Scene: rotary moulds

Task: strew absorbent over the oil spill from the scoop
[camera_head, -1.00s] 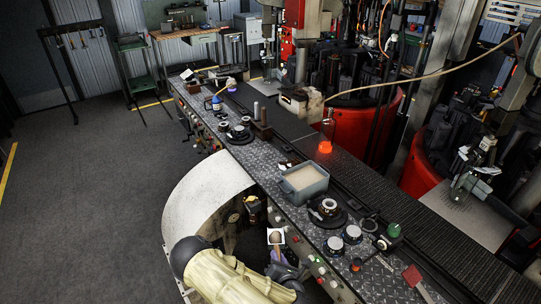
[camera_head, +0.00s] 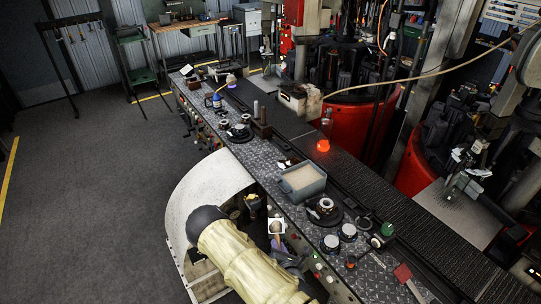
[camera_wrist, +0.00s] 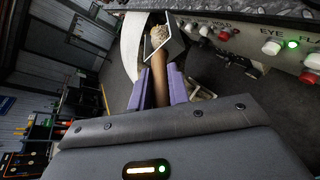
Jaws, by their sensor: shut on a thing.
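My gripper (camera_wrist: 159,84) is shut on the wooden handle of a scoop (camera_wrist: 175,48). Its purple fingers lie on both sides of the handle. The scoop has a thin, pale metal rim and holds a heap of beige granules, the absorbent (camera_wrist: 161,36). In the head view the scoop (camera_head: 276,226) shows as a small pale square beside the console's front edge, with my gripper (camera_head: 282,250) just below it, partly hidden by my arm. I cannot make out the oil spill in either view.
A grey bin (camera_head: 303,190) of pale granules stands on the tread-plate console (camera_head: 262,160). A curved white panel (camera_head: 203,183) is left of my arm. Buttons and a lit green lamp (camera_wrist: 292,44) line the console front. The dark floor (camera_head: 90,190) at left is clear.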

